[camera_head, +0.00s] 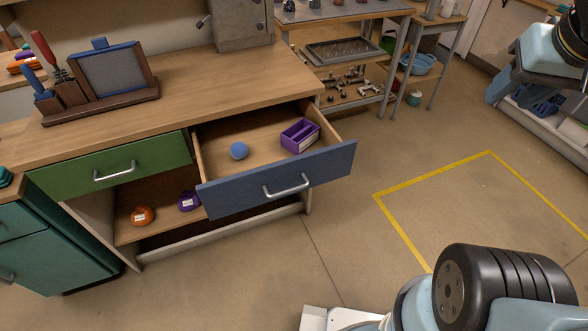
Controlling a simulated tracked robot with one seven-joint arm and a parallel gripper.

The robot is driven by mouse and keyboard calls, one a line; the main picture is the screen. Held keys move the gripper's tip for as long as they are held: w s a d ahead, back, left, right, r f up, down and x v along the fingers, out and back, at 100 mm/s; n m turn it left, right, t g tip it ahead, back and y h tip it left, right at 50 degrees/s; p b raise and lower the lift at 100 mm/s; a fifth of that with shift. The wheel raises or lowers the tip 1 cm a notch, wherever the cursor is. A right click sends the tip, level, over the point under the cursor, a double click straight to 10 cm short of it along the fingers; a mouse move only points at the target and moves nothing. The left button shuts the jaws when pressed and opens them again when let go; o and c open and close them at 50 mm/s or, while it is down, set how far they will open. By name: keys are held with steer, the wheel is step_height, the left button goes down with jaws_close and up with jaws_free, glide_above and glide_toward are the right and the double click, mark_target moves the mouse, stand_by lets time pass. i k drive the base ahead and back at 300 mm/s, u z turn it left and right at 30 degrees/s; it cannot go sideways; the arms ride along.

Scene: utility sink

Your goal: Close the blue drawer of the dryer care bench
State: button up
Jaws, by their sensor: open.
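The blue drawer (285,184) of the wooden-topped bench (205,82) is pulled out, with its front well clear of the bench. A silver bar handle (287,186) is on its front. Inside lie a blue ball (238,150) at the left and a purple open box (300,136) at the right. The green drawer (112,166) to its left appears shut. Parts of my arm show at the bottom right and upper right, apart from the drawer. My gripper cannot be seen in this view.
An orange item (143,215) and a purple item (189,201) sit on the shelf below. A tool holder (100,78) stands on the benchtop. A teal cabinet (40,245) is at the left. The floor before the drawer is clear, with a yellow marked outline (430,178) at the right.

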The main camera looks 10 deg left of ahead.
mark_target(270, 172)
steer(key=z, duration=0.25)
steer(key=i, duration=0.6)
steer(key=u, duration=1.85)
steer(key=i, duration=0.5)
steer(key=z, duration=0.15)
steer(key=k, duration=0.5)
steer(key=u, duration=0.2)
